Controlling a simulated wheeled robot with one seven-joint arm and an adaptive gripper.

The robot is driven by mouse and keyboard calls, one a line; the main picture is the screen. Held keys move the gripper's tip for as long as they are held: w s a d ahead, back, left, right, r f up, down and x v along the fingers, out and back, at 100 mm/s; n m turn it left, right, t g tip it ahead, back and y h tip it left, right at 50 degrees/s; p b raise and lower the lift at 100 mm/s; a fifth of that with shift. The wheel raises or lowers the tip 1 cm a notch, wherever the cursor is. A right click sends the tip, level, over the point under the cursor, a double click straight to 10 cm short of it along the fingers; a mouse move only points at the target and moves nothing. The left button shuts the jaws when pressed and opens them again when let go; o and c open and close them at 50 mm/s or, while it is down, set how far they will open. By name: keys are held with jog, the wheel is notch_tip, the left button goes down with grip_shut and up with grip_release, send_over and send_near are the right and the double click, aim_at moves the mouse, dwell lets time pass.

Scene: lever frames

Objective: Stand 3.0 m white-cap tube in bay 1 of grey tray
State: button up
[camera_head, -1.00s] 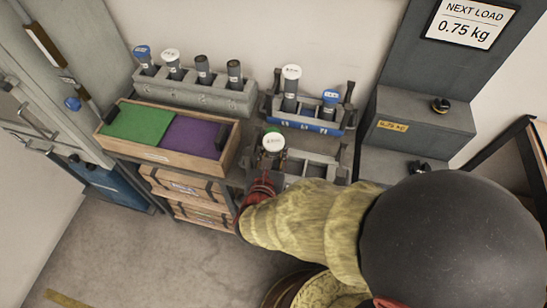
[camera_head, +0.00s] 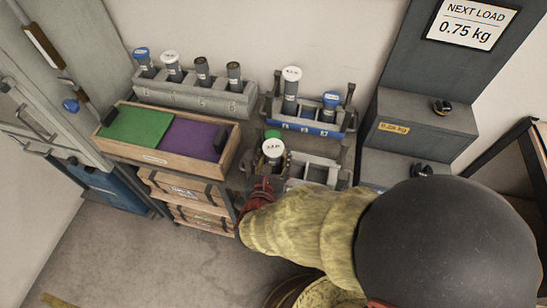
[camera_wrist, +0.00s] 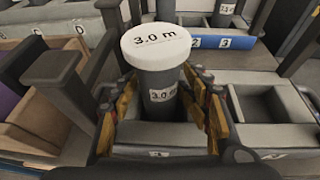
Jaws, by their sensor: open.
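The white-cap tube marked 3.0 m (camera_wrist: 160,75) stands upright in the front-left bay of the grey tray (camera_wrist: 265,137), behind the label 1. In the head view its white cap (camera_head: 273,148) shows at the left end of the grey tray (camera_head: 320,173). My gripper (camera_wrist: 168,108) is open, with one finger on each side of the tube and small gaps visible beside it. The tube's foot is hidden down in the bay. The bay to its right, labelled 2, is empty.
A blue-fronted tray (camera_head: 305,127) behind holds a white-cap tube and a blue-cap tube. A grey rack (camera_head: 190,97) holds several tubes at the back left. A wooden box (camera_head: 165,160) with green and purple pads is left. A green cap (camera_head: 272,134) shows just behind the tube.

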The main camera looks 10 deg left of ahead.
jog(key=shift+r, duration=0.1)
jog(key=shift+s+r+p, duration=0.2)
jog(key=shift+p, duration=0.1)
jog(key=p+v, duration=0.4)
jog(key=v, duration=0.7)
jog(key=shift+s, duration=0.3)
